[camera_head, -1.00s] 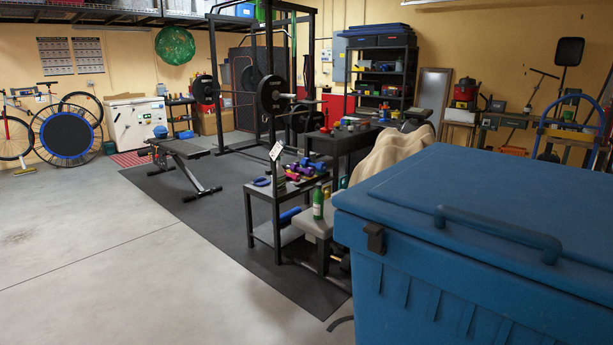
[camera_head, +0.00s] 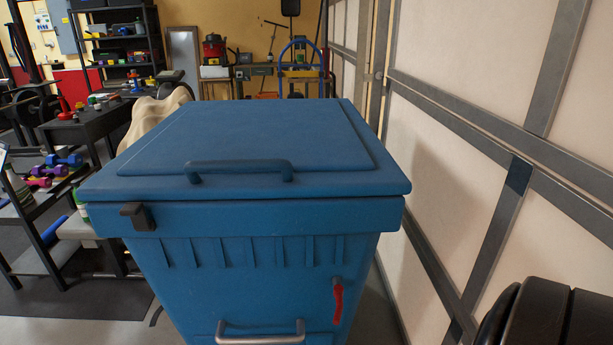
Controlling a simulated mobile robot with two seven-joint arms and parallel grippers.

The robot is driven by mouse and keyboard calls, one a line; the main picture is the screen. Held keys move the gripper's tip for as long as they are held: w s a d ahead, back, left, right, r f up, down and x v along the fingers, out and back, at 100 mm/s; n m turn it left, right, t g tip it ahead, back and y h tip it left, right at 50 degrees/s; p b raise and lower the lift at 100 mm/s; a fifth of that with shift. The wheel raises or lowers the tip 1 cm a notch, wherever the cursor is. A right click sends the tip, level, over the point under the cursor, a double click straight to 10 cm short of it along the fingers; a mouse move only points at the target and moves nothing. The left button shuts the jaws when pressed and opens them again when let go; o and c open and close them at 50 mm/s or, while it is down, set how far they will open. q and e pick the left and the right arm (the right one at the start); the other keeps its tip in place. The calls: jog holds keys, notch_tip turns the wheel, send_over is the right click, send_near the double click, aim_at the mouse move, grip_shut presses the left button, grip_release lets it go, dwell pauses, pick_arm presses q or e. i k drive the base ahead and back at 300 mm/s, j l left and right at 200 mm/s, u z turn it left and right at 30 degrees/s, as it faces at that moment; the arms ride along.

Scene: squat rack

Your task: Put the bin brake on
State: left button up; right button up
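A large blue bin (camera_head: 250,222) stands straight ahead in the head view, its lid (camera_head: 245,140) shut. A dark blue handle (camera_head: 238,170) runs along the front of the lid. A black latch (camera_head: 138,215) sits at the front left corner under the lid. A red lever (camera_head: 338,303) hangs roughly upright on the right of the front face; it looks like the brake. A metal bar handle (camera_head: 260,334) is low on the front. The bin's bottom and any wheels are below the picture. Neither gripper can be seen.
A pale panelled wall or door (camera_head: 470,150) with grey beams runs close along the bin's right side. A dark bench (camera_head: 95,125) and a low rack with dumbbells (camera_head: 50,170) stand to the left. Dark rounded shapes (camera_head: 540,315) fill the lower right corner.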

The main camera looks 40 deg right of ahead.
aim_at(338, 289)
jog(key=z, duration=1.75)
